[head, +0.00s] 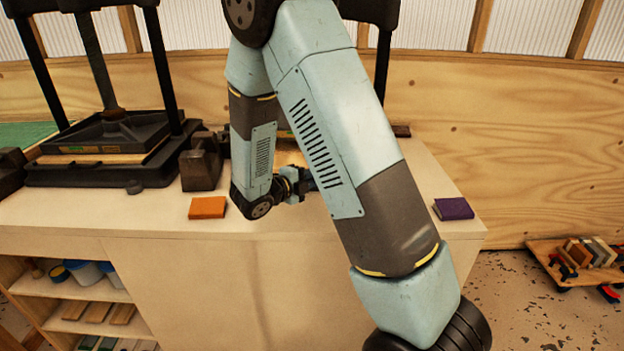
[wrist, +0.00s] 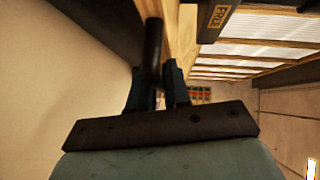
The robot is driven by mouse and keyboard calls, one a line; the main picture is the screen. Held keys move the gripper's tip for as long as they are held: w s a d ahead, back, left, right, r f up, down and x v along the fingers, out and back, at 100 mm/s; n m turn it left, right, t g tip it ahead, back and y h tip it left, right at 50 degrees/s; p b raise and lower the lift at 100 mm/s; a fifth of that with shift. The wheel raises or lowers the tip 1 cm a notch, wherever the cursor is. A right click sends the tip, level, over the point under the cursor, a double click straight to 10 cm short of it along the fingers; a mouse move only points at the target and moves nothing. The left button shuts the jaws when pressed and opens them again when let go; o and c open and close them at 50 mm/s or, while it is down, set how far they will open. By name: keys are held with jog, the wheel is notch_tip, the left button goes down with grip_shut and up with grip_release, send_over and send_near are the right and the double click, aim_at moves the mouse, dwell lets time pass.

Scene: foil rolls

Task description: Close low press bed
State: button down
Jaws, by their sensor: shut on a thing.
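My gripper (head: 300,182) is low over the bench behind my arm in the head view, its fingers partly hidden. In the wrist view my gripper (wrist: 156,72) has its two dark fingers on either side of a black round handle (wrist: 153,40) and is shut on it. A second press (head: 370,10) stands behind my arm; only parts of its dark frame show. A pale wooden strip (head: 290,158), possibly its bed, shows beside my gripper. I cannot tell how far the bed is out. Another black press (head: 110,140) stands at the left with its plate low.
The pale bench (head: 340,225) carries an orange block (head: 208,207) and a purple block (head: 453,208) near its front edge. A dark block (head: 200,168) stands left of my forearm. Shelves (head: 90,292) hold pots.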

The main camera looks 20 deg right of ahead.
jog(key=w, duration=0.1)
jog(key=w+d, duration=0.1)
jog(key=shift+w+f, duration=0.1)
jog(key=shift+w, duration=0.25)
jog(key=c, duration=1.2)
grip_release()
jog(key=shift+a, duration=0.1)
jog(key=v, duration=1.3)
jog(key=shift+s+a, duration=0.15)
jog(key=shift+a, duration=0.2)
